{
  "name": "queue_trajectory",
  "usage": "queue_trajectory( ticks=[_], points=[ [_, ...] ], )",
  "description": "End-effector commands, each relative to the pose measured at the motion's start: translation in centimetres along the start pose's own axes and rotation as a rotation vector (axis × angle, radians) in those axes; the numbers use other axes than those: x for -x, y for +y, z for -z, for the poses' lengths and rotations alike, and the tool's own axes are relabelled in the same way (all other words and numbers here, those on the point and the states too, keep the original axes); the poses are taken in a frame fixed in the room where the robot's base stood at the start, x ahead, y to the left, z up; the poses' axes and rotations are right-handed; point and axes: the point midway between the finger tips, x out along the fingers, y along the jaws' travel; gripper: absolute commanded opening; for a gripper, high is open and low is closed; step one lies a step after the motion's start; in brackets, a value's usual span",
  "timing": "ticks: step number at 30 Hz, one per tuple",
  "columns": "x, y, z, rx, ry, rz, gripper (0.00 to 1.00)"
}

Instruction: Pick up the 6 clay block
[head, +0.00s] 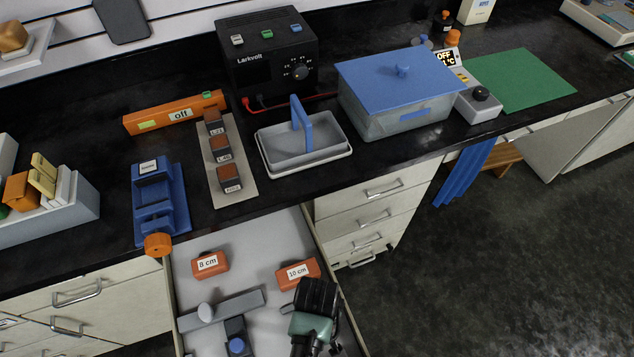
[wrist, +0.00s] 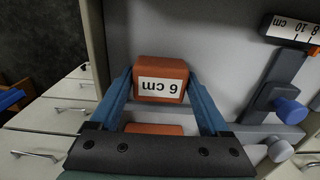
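The 6 cm clay block (wrist: 161,70) is orange with a white label and shows in the wrist view, on the grey drawer bottom. The blue fingers of my gripper (wrist: 161,82) stand on either side of it, very close to its sides. I cannot tell whether they press on it. In the head view my gripper (head: 314,302) is low over the open drawer and hides this block. The 10 cm block (head: 298,272) lies just beyond my gripper, and the 8 cm block (head: 210,264) lies farther left. Part of another orange block (wrist: 153,129) shows between the finger bases.
A grey caliper with a blue knob (head: 236,345) lies in the drawer left of my gripper; it also shows at right in the wrist view (wrist: 273,97). The drawer walls are close.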

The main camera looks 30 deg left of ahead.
Motion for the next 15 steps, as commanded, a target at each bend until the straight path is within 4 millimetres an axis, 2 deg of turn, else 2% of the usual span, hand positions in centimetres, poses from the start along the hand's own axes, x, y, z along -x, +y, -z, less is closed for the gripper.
queue_trajectory(
  ticks=[1, 2, 11, 12, 15],
  points=[
    [0.02, 0.01, 0.01, 0.0, 0.0, 0.0, 0.69],
    [0.02, 0.01, 0.01, 0.0, 0.0, 0.0, 0.64],
    [0.03, 0.0, 0.01, 0.0, 0.0, 0.0, 0.1],
    [0.07, 0.02, 0.04, 0.0, 0.001, -0.001, 0.06],
    [0.07, 0.03, 0.04, 0.0, 0.001, -0.001, 0.06]
  ],
)
